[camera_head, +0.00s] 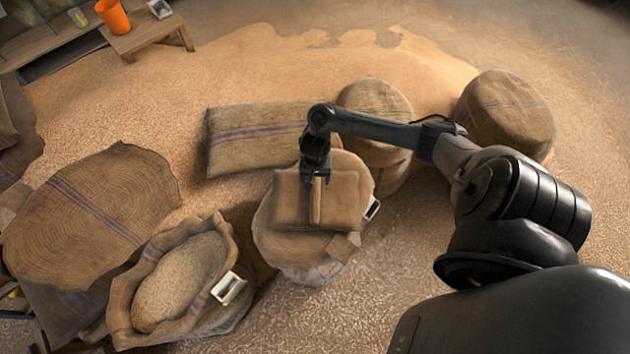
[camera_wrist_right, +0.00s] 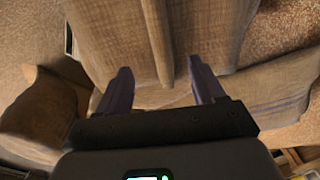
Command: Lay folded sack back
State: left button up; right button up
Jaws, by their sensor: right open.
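The folded sack (camera_head: 344,203) is a brown burlap bundle with a raised ridge down its middle. It lies on top of a round, full sack (camera_head: 300,262) near the middle of the head view. My right gripper (camera_head: 316,183) is above the far part of the folded sack. In the right wrist view the folded sack (camera_wrist_right: 205,40) fills the top, and the right gripper (camera_wrist_right: 157,88) is open, its two fingers apart on either side of the line of the ridge. Whether the fingers touch the cloth I cannot tell. My left gripper is not in view.
A striped flat sack (camera_head: 255,140) lies behind. Stacked round sacks (camera_head: 375,110) and another sack (camera_head: 505,112) stand to the right. Loose grain covers the floor.

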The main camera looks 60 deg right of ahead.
jog(key=w+a+r+n+t, duration=0.15)
jog(key=a+n+t, duration=0.25)
jog(key=a+n, duration=0.95)
jog(key=s+a+r+n, duration=0.1)
jog(key=s+a+r, duration=0.7)
jog(key=s+r, duration=0.3)
jog(key=shift+r, duration=0.65)
jog(key=shift+a+r+n, duration=0.1)
jog(key=shift+n, duration=0.15)
notch_tip(320, 180, up, 20)
jog(key=p, duration=2)
jog(key=shift+f, duration=0.25)
